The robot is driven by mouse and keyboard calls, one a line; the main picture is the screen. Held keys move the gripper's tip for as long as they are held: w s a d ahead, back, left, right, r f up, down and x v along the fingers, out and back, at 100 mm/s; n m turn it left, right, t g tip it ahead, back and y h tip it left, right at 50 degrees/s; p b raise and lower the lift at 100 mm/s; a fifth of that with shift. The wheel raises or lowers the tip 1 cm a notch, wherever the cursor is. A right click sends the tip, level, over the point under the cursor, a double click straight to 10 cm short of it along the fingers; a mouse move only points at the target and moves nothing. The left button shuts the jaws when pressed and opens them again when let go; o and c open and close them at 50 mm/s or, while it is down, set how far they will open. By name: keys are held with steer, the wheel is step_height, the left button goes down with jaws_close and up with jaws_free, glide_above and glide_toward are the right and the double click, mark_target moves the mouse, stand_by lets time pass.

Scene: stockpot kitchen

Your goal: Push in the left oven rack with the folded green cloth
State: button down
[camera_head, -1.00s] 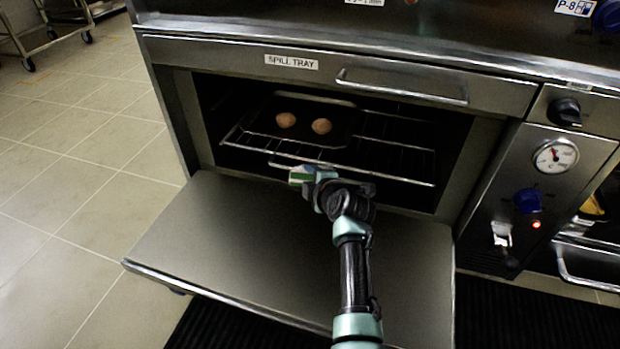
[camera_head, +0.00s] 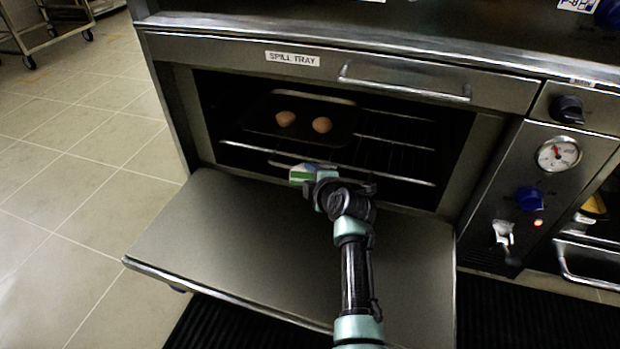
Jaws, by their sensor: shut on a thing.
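The oven rack (camera_head: 400,179) is a wire shelf inside the left oven, its front bar near the opening. A dark tray (camera_head: 262,120) with two round brown items (camera_head: 321,125) lies on its left part. The folded green cloth (camera_head: 300,174), green and white, shows at the tip of my gripper (camera_head: 312,178), at the front edge of the rack. My gripper is shut on the cloth; its fingers are mostly hidden. I cannot tell whether the cloth touches the front bar.
The oven door (camera_head: 240,235) is folded down flat below my arm. A spill tray drawer (camera_head: 420,85) with a handle is above the opening. A control panel with knobs and a gauge (camera_head: 558,154) stands at the right.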

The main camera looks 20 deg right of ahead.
steer(key=shift+s+a+r+p, duration=0.2)
steer(key=shift+s+r+p, duration=0.05)
steer(key=shift+s+p, duration=0.1)
stand_by(0.5)
steer(key=shift+f+b, duration=0.2)
steer(key=shift+b, duration=0.15)
steer(key=shift+s+a+r+p, duration=0.2)
steer(key=shift+s+p, duration=0.05)
steer(key=shift+p, duration=0.1)
stand_by(0.9)
steer(key=shift+f+b, duration=0.2)
steer(key=shift+b, duration=0.15)
steer(key=shift+s+a+r+p, duration=0.2)
steer(key=shift+s+p, duration=0.1)
stand_by(0.9)
steer(key=shift+f+b, duration=0.2)
steer(key=shift+b, duration=0.1)
steer(key=shift+s+a+r+p, duration=0.1)
steer(key=shift+s+r+p, duration=0.1)
steer(key=shift+p, duration=0.1)
stand_by(0.7)
